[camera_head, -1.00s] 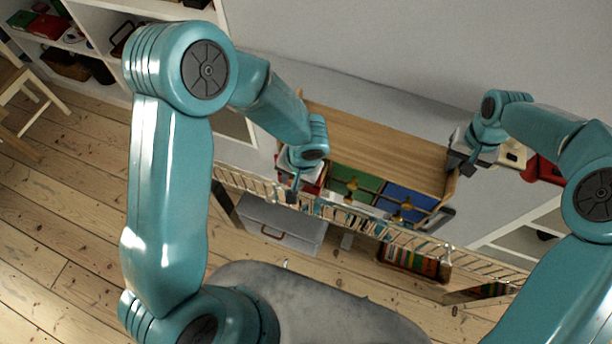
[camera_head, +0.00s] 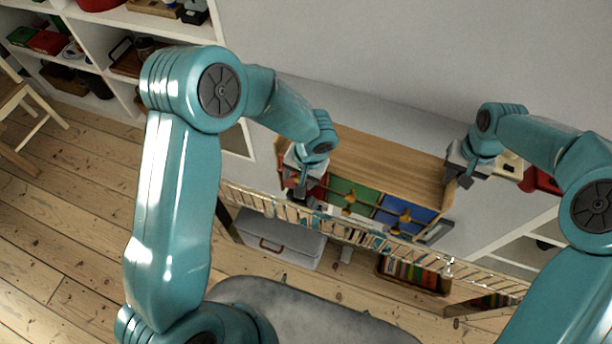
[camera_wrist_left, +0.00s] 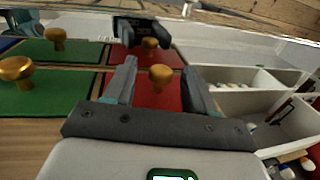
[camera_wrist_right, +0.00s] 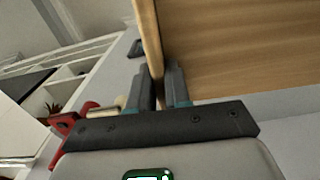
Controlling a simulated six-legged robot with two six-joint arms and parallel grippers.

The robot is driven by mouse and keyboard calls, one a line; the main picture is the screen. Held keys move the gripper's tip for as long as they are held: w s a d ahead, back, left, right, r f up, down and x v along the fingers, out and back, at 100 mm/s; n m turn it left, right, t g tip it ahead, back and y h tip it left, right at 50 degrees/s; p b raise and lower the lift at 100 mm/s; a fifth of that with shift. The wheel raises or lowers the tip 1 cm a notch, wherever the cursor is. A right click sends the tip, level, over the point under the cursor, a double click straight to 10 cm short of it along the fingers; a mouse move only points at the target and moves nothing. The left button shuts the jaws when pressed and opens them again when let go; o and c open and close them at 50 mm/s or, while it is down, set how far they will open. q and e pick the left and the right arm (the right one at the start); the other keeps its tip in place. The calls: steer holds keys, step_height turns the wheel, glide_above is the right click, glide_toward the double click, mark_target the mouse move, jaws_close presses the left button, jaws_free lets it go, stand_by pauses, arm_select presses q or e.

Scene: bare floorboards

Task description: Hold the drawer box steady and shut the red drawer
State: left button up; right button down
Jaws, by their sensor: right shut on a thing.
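The drawer box (camera_head: 385,165) has a wooden top and red, green and blue drawer fronts with brass knobs. The red drawer (camera_wrist_left: 152,94) is at its left end in the head view, mostly hidden by my left gripper; how far out it stands I cannot tell. My left gripper (camera_head: 303,192) is at the red front. In the left wrist view its open fingers (camera_wrist_left: 160,82) stand on either side of a brass knob, apart from it. My right gripper (camera_head: 458,180) is shut on the box's right side panel, whose edge (camera_wrist_right: 150,40) runs between its fingers (camera_wrist_right: 162,88).
A rail (camera_head: 375,240) with slats runs in front of the box. Below are a grey case (camera_head: 275,238) and a crate of books (camera_head: 412,275). White shelves (camera_head: 95,50) stand at the left. A red item (camera_head: 540,181) lies right of my right gripper.

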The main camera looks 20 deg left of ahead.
arm_select(q)
steer(key=shift+r, duration=0.1)
step_height(320, 180, up, 12)
steer(key=d, duration=0.2)
steer(key=shift+d, duration=0.15)
steer(key=shift+f, duration=0.2)
arm_select(e)
steer(key=c, duration=1)
jaws_free()
arm_select(q)
steer(key=shift+s, duration=0.1)
